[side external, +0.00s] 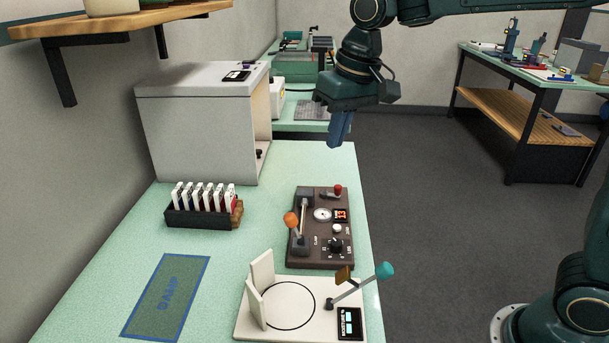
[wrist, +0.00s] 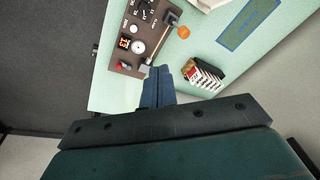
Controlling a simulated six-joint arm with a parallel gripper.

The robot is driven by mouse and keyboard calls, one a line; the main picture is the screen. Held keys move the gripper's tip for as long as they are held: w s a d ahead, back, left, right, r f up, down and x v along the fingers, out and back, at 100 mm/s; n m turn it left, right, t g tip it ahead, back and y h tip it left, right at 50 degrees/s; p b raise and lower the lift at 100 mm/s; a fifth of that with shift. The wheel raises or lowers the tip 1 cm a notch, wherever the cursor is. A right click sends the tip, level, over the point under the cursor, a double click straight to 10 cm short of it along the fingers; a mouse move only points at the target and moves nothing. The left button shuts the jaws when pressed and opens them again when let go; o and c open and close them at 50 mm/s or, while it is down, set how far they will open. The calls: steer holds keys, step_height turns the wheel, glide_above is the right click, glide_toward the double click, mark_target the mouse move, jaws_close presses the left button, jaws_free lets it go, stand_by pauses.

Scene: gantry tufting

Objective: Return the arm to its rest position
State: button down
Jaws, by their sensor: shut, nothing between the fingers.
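My gripper (side external: 340,130) hangs from my raised arm above the far right end of the green bench (side external: 160,235) in the side view, its blue fingers pointing down. The fingers are together and hold nothing. In the wrist view my gripper (wrist: 158,72) shows its two blue fingers side by side, with the brown control panel (wrist: 125,45) beyond them. Nothing in either view touches the fingers.
The brown control panel (side external: 320,258) has an orange-knobbed lever (side external: 291,220). A white fixture (side external: 255,322) with a teal-knobbed lever (side external: 384,270) stands nearer. A rack of white tags (side external: 203,218), a grey cabinet (side external: 200,130) and a blue-bordered mat (side external: 200,262) lie left.

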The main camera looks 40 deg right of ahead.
steer(key=s+d+f+t, duration=0.1)
steer(key=s+d, duration=0.2)
steer(key=s, duration=0.8)
steer(key=s+d+f+t+h, duration=0.1)
steer(key=s+d, duration=0.3)
steer(key=s, duration=0.8)
steer(key=shift+s+d+f+n+t, duration=0.2)
steer(key=shift+f+n+t, duration=0.15)
steer(key=shift+t, duration=0.25)
